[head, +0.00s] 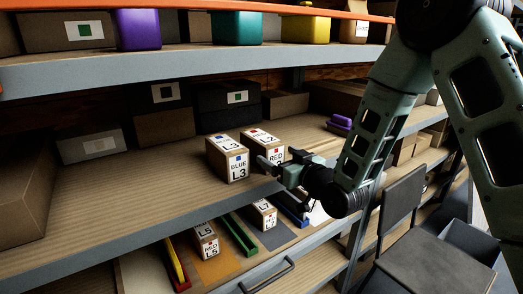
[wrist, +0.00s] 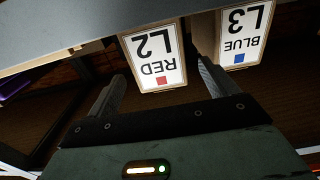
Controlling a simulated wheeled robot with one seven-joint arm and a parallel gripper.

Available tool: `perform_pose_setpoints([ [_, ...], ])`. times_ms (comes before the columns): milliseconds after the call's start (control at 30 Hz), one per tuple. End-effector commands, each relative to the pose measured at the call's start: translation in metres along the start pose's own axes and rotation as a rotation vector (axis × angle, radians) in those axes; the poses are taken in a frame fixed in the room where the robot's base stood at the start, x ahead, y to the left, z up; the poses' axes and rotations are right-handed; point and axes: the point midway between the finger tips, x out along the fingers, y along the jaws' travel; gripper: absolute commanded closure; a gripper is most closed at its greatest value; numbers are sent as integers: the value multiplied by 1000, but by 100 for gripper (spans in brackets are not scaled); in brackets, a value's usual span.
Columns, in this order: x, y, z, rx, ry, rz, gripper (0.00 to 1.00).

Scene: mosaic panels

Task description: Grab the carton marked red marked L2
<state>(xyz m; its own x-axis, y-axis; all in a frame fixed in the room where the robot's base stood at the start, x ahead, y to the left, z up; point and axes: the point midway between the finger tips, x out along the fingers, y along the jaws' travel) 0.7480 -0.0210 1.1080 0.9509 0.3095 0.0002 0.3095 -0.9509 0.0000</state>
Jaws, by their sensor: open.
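The carton marked RED L2 (head: 264,142) stands on the middle shelf, a small brown box with white labels, partly hidden behind my gripper in the head view. In the wrist view its label (wrist: 155,58) appears upside down, ahead of and between my two fingers. My gripper (head: 266,163) is open at the front of this carton. In the wrist view my gripper (wrist: 160,85) shows its fingers spread apart with nothing held. I cannot tell whether the fingertips reach past the carton's front face. The carton marked BLUE L3 (head: 229,158) stands close to its left.
The BLUE L3 carton also shows in the wrist view (wrist: 242,38), near the right finger. Dark boxes (head: 228,105) stand behind. A lower drawer holds cartons marked RED L5 (head: 206,240) and L7 (head: 264,213). A grey chair (head: 405,215) stands at right.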

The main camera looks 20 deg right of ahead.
Motion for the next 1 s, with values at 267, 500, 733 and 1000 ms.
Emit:
perform_pose_setpoints([
  [267, 21, 0, 0, 1, 0, 0, 15],
  [500, 57, 0, -2, 1, 1, 0, 15],
  [733, 74, 0, 0, 1, 0, 1, 15],
  [1000, 74, 0, 0, 0, 0, 1, 37],
])
